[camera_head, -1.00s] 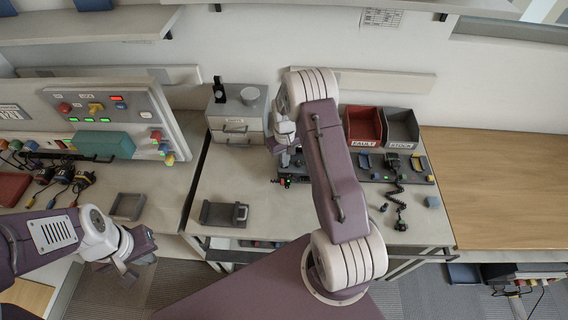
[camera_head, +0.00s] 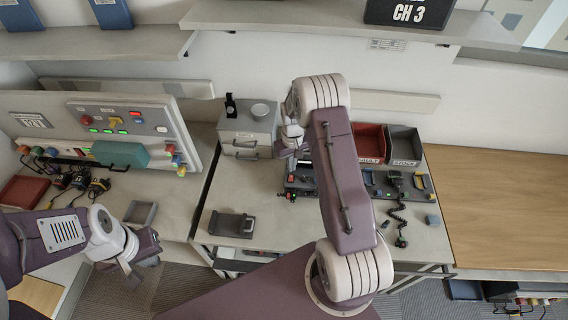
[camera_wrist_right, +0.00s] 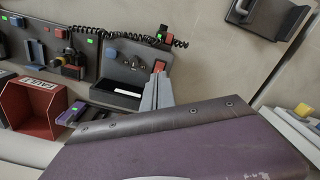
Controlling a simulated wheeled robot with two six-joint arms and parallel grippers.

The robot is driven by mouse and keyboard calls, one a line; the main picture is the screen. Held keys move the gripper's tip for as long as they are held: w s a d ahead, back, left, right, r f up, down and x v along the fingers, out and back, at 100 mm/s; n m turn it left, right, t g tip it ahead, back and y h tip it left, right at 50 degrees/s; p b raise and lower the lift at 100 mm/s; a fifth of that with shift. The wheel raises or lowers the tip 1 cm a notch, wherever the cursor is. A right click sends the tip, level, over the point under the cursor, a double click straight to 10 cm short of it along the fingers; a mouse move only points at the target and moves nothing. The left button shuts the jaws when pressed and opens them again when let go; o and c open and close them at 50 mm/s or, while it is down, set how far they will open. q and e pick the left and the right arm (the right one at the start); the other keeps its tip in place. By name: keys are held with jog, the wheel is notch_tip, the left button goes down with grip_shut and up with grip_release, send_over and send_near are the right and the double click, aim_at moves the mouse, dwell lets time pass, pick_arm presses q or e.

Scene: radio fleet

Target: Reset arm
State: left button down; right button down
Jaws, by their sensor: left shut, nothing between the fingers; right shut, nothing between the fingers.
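My left gripper (camera_head: 138,278) hangs low at the left, shut and empty, in front of the left bench's front edge. My right arm reaches up over the middle bench. Its gripper (camera_head: 286,152) is shut and empty above the bench, beside the grey drawer box and near the left end of the dark charging rack. In the right wrist view the closed grey fingers (camera_wrist_right: 156,94) point toward the rack, next to a dark tray with a white strip. My own purple arm link hides the lower part of that view and part of the rack in the head view.
A red FAULT bin (camera_head: 370,143) and grey STOCK bin (camera_head: 404,146) stand behind the charging rack (camera_head: 379,192). A dark cradle (camera_head: 228,225) lies at the bench front. A button panel (camera_head: 130,127) stands left. The wooden bench top (camera_head: 500,205) is clear.

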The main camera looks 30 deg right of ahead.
jog(key=s+a+r+n+t+b, duration=0.2)
jog(key=a+r+b, duration=0.3)
jog(key=a+r, duration=0.35)
jog(key=s+a+m, duration=0.1)
jog(key=s, duration=0.7)
jog(key=s+a+f+m, duration=0.1)
jog(key=s, duration=0.7)
jog(key=shift+s+a+f+g, duration=0.2)
jog(key=shift+a+f+g, duration=0.1)
jog(key=shift+g, duration=0.1)
jog(key=shift+s, duration=0.1)
jog(key=shift+d, duration=0.1)
